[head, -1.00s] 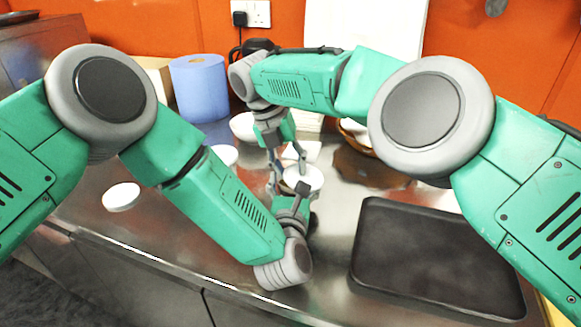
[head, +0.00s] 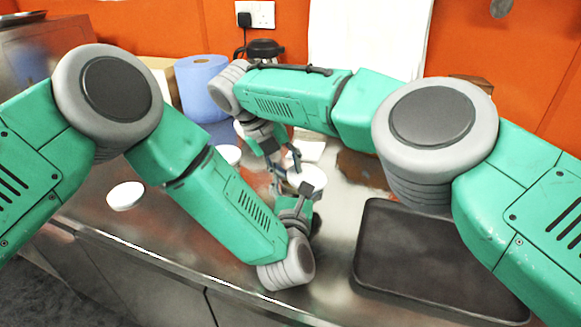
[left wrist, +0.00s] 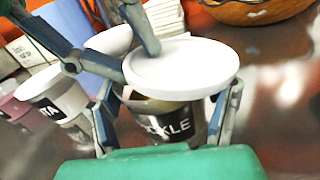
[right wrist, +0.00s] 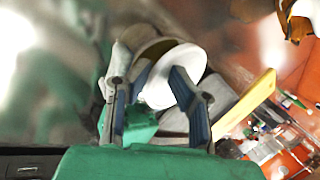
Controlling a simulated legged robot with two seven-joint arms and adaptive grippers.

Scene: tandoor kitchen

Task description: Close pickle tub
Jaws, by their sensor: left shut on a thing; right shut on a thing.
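The pickle tub (left wrist: 165,123), with a dark label, stands between the fingers of my left gripper (left wrist: 165,112), which is shut on it. The white round lid (left wrist: 185,68) is over the tub's top, slightly tilted. Part of the tub's rim shows below the lid, and I cannot tell if they touch. My right gripper (right wrist: 153,88) is shut on the lid, one finger across its face; the lid (right wrist: 165,85) shows in the right wrist view. In the head view the lid (head: 308,180) is between both arms, and the tub is mostly hidden.
Another white disc (head: 125,195) lies on the steel counter at left. A labelled tub (left wrist: 52,95) stands beside the pickle tub. A blue paper roll (head: 203,88) stands at the back. A dark tray (head: 435,255) lies at right. A basket (left wrist: 255,10) is behind.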

